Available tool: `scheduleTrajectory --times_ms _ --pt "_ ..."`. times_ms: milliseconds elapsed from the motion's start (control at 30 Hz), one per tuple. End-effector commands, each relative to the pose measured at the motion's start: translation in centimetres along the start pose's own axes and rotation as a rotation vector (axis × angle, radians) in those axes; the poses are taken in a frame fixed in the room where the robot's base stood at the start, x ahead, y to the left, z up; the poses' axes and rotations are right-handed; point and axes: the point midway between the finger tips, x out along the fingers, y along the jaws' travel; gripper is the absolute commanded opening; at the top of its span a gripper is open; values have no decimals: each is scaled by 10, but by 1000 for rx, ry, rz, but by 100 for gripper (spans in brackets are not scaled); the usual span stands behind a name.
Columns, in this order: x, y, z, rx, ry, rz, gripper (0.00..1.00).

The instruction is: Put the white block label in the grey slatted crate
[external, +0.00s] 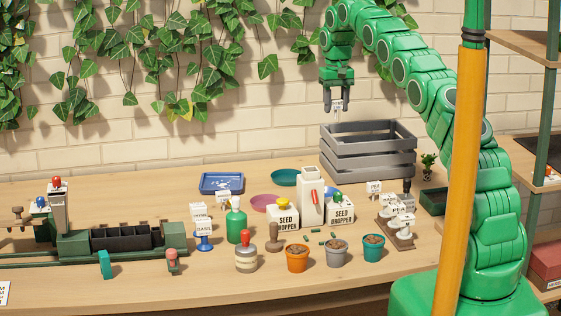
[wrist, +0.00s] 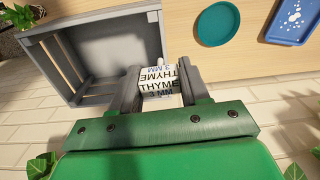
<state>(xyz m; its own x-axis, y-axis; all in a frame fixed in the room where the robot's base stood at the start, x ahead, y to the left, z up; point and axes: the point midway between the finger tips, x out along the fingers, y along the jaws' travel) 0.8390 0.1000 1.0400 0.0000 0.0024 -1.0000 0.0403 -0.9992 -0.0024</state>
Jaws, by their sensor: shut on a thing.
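My gripper (external: 338,98) is shut on the white block label (external: 337,105) and holds it in the air. In the wrist view the label (wrist: 158,88) sits between the two fingers (wrist: 158,77) and reads THYME 3 MM. The grey slatted crate (external: 367,163) stands at the back of the table. In the external view the label is above the crate's back left part, apart from it. In the wrist view the crate (wrist: 70,88) lies to the upper left of the label. The part of its floor that shows is empty.
A blue tray (external: 222,183) and a teal saucer (external: 285,177) lie left of the crate. A small plant (external: 428,165) stands at its right. The brick wall is close behind.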

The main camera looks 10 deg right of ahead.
Motion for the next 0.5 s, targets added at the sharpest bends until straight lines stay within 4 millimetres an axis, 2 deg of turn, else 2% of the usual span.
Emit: scheduleTrajectory --times_ms 33,200,500 --pt "0 15 -7 8 5 0 12" --pt "4 53 -19 15 4 3 12" --pt "7 93 -27 27 3 8 12"
